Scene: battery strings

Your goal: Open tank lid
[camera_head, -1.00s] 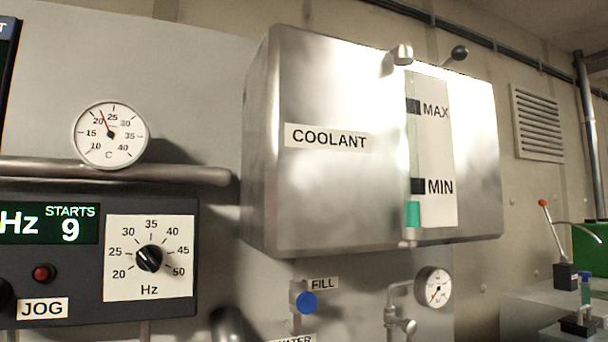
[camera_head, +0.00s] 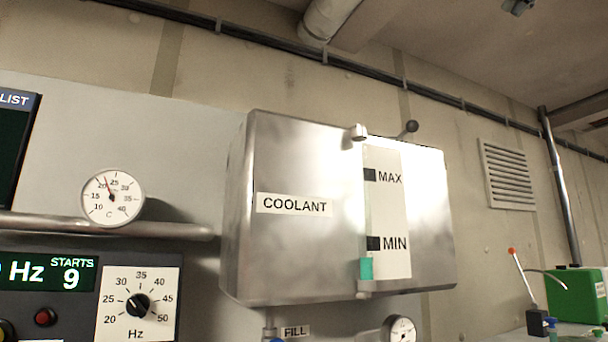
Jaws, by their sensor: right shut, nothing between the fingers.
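The metal coolant tank (camera_head: 300,278) hangs on the wall panel, labelled COOLANT, with a sight gauge (camera_head: 388,215) marked MAX and MIN. A green level (camera_head: 366,268) stands at the gauge's bottom, below MIN. The tank's lid is hard to make out at its top edge and looks shut. A dark ball knob (camera_head: 410,127) on a short stem shows above that edge. My left gripper is out of view.
A horizontal pipe (camera_head: 120,227) and a round thermometer (camera_head: 112,198) are left of the tank. A Hz dial (camera_head: 138,305) sits below them. A pressure gauge (camera_head: 401,331) is under the tank. A vent (camera_head: 508,175) and green box (camera_head: 577,296) are at right. Space above the tank looks clear.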

